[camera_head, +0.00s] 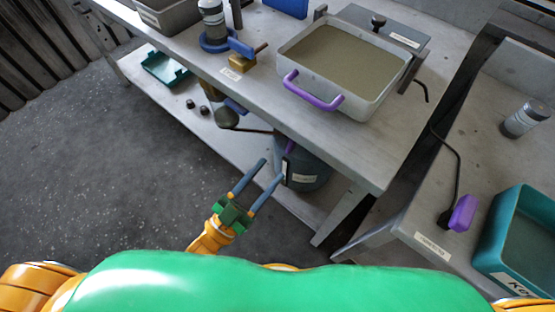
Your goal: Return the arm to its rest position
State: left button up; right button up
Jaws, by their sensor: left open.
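My left gripper (256,183) shows in the head view below and in front of the workbench. Its two long blue-grey fingers are apart and point up and to the right, with no object seen between them. The fingertips appear close to a dark bucket (308,172) with a purple handle on the lower shelf; I cannot tell whether they touch it. The orange wrist (210,238) leads down behind my green body. My right gripper is not in view; only an orange arm part shows at the lower right edge.
The workbench (340,130) holds a grey tray (285,62) with a purple handle. The lower shelf (190,125) holds a green tray (166,68) and small parts. A second table at right carries a teal bin (490,237) and a grey canister (524,119). Floor at left (80,170) is clear.

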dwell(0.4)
pick_arm(q)
jog(key=s+a+f+n+g+y+p, duration=0.2)
jog(key=a+f+n+g+y+p, duration=0.25)
jog(key=f, duration=0.55)
jog(key=s+a+f+n+g+y+p, duration=0.1)
jog(key=s+a+f+g+y+p, duration=0.15)
jog(key=a+f+y, duration=0.55)
jog(key=s+a+f+n+g+y+p, duration=0.1)
jog(key=s+f+g, duration=0.3)
jog(key=s, duration=0.5)
jog(key=s+a+f+n+g+y+p, duration=0.1)
jog(key=s+f+g, duration=0.4)
jog(key=s, duration=0.4)
jog(key=shift+s+f+p, duration=0.25)
jog(key=shift+s+p, duration=0.05)
jog(key=shift+p, duration=0.1)
jog(key=shift+d, duration=0.1)
